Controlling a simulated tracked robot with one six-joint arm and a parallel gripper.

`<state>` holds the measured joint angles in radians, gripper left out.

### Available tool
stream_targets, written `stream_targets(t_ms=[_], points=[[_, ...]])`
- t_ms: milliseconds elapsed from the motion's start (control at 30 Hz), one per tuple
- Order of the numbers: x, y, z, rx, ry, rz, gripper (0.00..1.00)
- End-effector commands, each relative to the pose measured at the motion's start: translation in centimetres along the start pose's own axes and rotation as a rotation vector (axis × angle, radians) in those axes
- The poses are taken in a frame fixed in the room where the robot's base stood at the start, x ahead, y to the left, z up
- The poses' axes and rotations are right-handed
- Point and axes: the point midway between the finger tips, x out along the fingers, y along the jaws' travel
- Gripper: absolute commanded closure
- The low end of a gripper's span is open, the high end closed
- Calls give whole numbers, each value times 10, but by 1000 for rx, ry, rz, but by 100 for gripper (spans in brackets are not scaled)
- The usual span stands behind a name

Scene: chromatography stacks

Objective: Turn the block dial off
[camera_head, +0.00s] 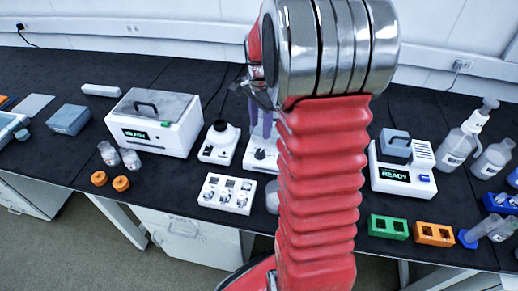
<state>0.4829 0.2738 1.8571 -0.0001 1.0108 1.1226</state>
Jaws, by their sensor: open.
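A small white device (260,160) with a dark round knob on its front stands on the black bench, partly hidden behind my red arm. I cannot tell for sure whether this knob is the block dial, or which way it points. A white unit (402,181) with a lit READY display and a blue-grey block (396,148) on top stands to the right of my arm. Part of my gripper (259,97) shows as dark metal at the left of my arm's end, above the knobbed device; it is open and touches nothing that I can see.
A white box (153,134) with a lit display, a small white device (220,142) and a white rack (228,194) stand on the left. Green (388,227) and orange (434,234) racks and several bottles stand on the right. My arm hides the middle of the bench.

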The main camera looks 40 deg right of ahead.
Motion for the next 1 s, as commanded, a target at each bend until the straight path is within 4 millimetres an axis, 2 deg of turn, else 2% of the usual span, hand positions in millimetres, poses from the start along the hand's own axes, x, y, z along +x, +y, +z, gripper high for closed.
stream_targets(t_ms=[600,800,1000], points=[[95,0,1,-1,-1,3,55],[111,0,0,-1,0,1,55],[114,0,0,-1,0,-1,55]])
